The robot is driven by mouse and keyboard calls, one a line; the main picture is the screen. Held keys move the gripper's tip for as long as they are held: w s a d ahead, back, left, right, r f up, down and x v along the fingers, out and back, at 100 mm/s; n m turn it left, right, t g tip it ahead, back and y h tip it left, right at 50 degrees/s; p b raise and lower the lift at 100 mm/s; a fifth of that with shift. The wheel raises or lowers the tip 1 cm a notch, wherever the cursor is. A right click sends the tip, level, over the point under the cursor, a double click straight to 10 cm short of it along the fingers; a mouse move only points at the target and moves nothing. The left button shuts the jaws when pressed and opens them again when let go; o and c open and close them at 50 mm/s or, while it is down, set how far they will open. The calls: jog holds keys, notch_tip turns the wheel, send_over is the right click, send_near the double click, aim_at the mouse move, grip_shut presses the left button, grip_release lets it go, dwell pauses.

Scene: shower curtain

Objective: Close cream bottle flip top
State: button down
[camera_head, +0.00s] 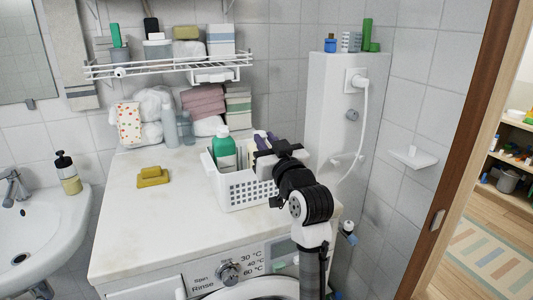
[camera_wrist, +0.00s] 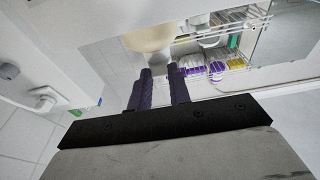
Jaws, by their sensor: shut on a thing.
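A white lattice basket (camera_head: 237,194) stands on top of the washing machine. In it, on the left, is an upright green bottle (camera_head: 224,153) with a white cap. Whitish items (camera_head: 243,150) stand beside it, partly hidden, and I cannot tell which is the cream bottle or how its flip top stands. My gripper (camera_head: 262,138) is over the right part of the basket, its purple fingers pointing away from me. In the wrist view my gripper (camera_wrist: 162,78) shows two purple fingers a little apart. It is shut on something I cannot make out.
Towels (camera_head: 203,102) and bottles stand behind, below a wire rack (camera_head: 170,65). A white wall column (camera_head: 332,105) with a hose rises at the right.

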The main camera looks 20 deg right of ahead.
jog(key=shift+f+t+b, duration=0.6)
jog(key=shift+f+b, duration=0.05)
jog(key=shift+b, duration=0.55)
jog(key=shift+r, duration=0.15)
jog(key=c, duration=1.3)
grip_release()
jog(key=shift+s, duration=0.1)
jog(key=b+v, duration=0.3)
jog(key=v, duration=1)
jog(key=shift+s+b, duration=0.3)
jog(key=shift+b, duration=0.05)
